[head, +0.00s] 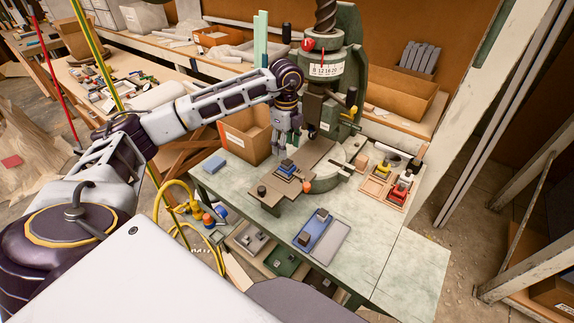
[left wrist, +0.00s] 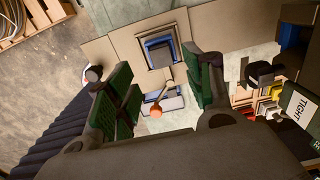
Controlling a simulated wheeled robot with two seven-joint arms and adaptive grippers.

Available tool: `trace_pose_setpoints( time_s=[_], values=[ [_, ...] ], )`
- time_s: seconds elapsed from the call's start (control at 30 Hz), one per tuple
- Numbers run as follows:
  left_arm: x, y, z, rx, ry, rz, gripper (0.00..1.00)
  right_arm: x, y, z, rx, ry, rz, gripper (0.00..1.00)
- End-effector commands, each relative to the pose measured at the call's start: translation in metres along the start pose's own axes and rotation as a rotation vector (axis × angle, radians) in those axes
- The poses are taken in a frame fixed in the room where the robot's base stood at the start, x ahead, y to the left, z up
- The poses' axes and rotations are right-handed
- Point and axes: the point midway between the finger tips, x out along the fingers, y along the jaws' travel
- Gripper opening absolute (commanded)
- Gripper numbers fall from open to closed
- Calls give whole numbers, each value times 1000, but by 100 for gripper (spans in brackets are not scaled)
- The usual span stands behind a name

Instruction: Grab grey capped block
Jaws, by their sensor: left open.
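A small block with a dark grey top (head: 287,163) sits on blue layers on the brown plate of the press. In the left wrist view it shows from above as a grey square with blue edges (left wrist: 160,52). My left gripper (head: 284,145) hangs just above and beside this stack in the head view. In the left wrist view the gripper (left wrist: 165,88) is open, its green-padded fingers apart and nothing between them; the stack appears beyond the fingertips. Other dark grey blocks (head: 304,238) lie on a blue and grey tray (head: 328,242) on the bench. My right gripper is not in view.
The green press (head: 345,60) stands close behind the gripper. A lever with an orange knob (head: 307,187) reaches over the plate's right side. A cardboard box (head: 245,135) is left of it; a wooden parts tray (head: 372,187) is right. The bench's front right is clear.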

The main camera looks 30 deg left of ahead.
Motion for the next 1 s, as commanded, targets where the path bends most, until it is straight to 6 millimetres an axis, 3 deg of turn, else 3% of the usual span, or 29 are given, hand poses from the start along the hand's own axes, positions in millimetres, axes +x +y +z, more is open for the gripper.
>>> trace_pose_setpoints(
  time_s=[0.2,0.67,1.0],
  values=[
    [16,0,0,0,0,0,52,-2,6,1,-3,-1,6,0],
    [20,0,0,0,0,0,52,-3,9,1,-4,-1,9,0],
    [53,-2,-1,1,0,2,52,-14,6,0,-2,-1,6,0]
  ],
)
